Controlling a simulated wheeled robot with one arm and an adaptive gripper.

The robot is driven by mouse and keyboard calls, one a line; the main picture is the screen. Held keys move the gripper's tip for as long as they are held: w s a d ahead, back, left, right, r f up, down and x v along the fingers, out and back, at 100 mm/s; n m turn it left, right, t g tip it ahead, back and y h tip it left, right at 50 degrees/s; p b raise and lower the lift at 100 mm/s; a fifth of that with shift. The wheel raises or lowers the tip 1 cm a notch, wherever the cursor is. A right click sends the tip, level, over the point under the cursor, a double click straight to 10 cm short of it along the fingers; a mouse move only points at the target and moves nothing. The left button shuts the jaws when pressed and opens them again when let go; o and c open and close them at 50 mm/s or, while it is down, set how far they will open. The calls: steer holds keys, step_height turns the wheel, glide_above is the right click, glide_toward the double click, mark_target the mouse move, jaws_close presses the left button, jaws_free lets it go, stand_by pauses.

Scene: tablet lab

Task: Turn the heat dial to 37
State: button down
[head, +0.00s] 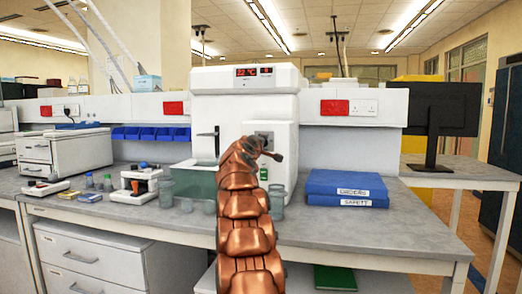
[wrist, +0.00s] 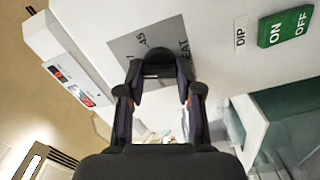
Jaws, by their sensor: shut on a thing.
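The white machine (head: 243,110) stands at the back of the bench, with a red display (head: 254,71) that seems to read 22 °C. Its grey dial plate (wrist: 125,47) shows "45" and part of the word "HEAT". My gripper (wrist: 160,80) is shut on the heat dial (wrist: 152,71), with a finger on each side of it. In the head view my gripper (head: 270,150) is at the plate on the machine's front, and my arm hides part of it. The dial's pointer is not clear to me.
A green ON/OFF switch (wrist: 285,27) and a DIP label (wrist: 240,31) are beside the dial plate. A clear bath (head: 195,180) is left of my arm, with glass beakers (head: 276,200) nearby. Blue binders (head: 346,188) lie to the right.

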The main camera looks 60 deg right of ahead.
steer(key=shift+m+b, duration=0.3)
steer(key=shift+m, duration=0.4)
steer(key=c, duration=0.8)
jaws_free()
steer(key=shift+o, duration=0.2)
steer(key=shift+s+a, duration=0.1)
steer(key=v, duration=1.1)
steer(key=shift+s+a, duration=0.15)
steer(key=shift+a, duration=0.2)
